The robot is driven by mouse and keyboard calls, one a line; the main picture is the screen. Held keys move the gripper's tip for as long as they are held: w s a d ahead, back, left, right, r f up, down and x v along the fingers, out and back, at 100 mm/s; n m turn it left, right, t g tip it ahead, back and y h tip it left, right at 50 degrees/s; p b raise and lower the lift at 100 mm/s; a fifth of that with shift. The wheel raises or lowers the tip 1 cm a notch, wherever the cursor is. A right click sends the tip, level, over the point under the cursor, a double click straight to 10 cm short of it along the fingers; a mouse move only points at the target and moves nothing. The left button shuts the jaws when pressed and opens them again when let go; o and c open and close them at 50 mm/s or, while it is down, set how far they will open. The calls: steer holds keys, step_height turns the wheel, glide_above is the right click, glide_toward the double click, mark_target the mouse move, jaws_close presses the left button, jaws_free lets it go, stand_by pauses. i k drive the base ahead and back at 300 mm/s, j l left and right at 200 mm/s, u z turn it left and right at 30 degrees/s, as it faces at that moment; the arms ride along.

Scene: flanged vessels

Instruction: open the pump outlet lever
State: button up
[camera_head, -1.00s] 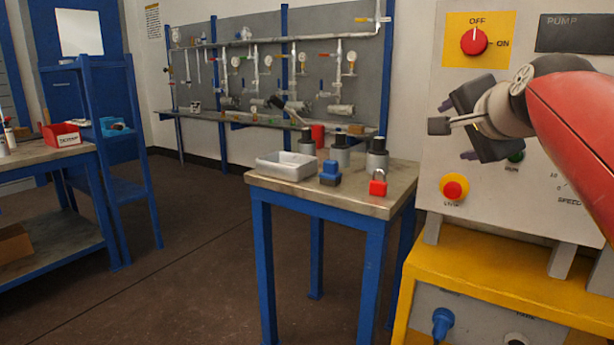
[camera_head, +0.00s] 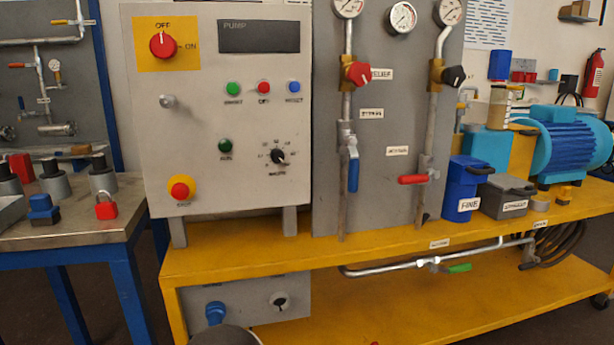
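A red lever handle (camera_head: 412,180) sits on the right vertical pipe of the grey panel. It points left, across the pipe, and the small label (camera_head: 397,150) above it is too blurred to read surely. A blue lever handle (camera_head: 353,172) hangs down along the left vertical pipe. A green lever handle (camera_head: 459,268) lies along the low horizontal pipe under the yellow bench top. I cannot tell for certain from the labels which lever is the pump outlet.
The pump control box (camera_head: 225,120) stands left of the panel on the yellow bench (camera_head: 260,245). A blue FINE container (camera_head: 463,190), a grey container (camera_head: 503,197) and the blue pump motor (camera_head: 575,143) stand to the right. A small table (camera_head: 120,225) is at left.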

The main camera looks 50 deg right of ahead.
mark_target(416, 178)
steer(key=z, duration=2.3)
